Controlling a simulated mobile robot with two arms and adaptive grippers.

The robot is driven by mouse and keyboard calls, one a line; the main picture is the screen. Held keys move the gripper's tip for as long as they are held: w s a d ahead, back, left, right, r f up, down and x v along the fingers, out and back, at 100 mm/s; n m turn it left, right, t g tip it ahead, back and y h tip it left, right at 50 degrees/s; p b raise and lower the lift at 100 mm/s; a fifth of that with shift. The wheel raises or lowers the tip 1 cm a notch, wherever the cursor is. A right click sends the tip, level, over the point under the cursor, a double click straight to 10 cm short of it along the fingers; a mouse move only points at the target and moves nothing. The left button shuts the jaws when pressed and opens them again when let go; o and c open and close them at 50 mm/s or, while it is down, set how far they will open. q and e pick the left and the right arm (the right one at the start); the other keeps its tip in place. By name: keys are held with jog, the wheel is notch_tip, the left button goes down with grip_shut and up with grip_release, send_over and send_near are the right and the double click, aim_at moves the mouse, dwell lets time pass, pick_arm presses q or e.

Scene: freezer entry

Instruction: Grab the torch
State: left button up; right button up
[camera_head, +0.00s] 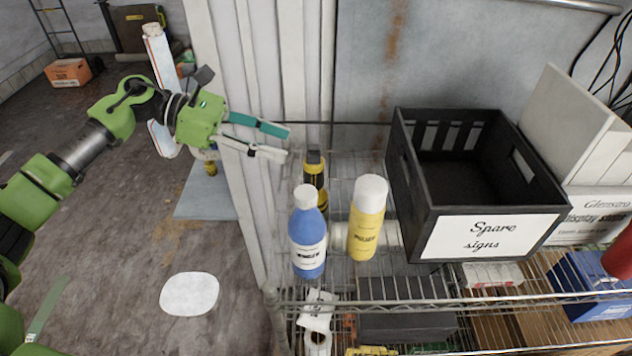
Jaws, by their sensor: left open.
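A slim yellow and black item (314,172), which looks like the torch, stands upright on the wire shelf (345,285). Its lower part is hidden behind a blue bottle (308,240). My left gripper (288,143) reaches in from the left with its teal and white fingers apart and nothing between them. The fingertips are just left of the torch's dark top and slightly above it in the picture; I cannot tell the gap in depth. My right gripper is not in view.
A yellow bottle with a white cap (367,225) stands right of the blue one. A black "Spare signs" crate (410,215) fills the shelf's right. A pale ribbed panel (262,60) stands behind my gripper. Paper rolls (318,312) lie on the lower shelf.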

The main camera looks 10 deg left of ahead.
aim_at(314, 152)
pick_arm(q)
jog(key=x, duration=0.3)
jog(key=shift+d+p, duration=0.1)
jog(key=shift+p, duration=0.25)
jog(key=p+x, duration=0.3)
jog(key=x, duration=0.1)
jog(key=shift+d, duration=0.25)
jog(key=shift+d+f, duration=0.3)
jog(key=shift+d, duration=0.05)
jog(key=shift+a, duration=0.1)
jog(key=shift+c, duration=0.3)
grip_shut()
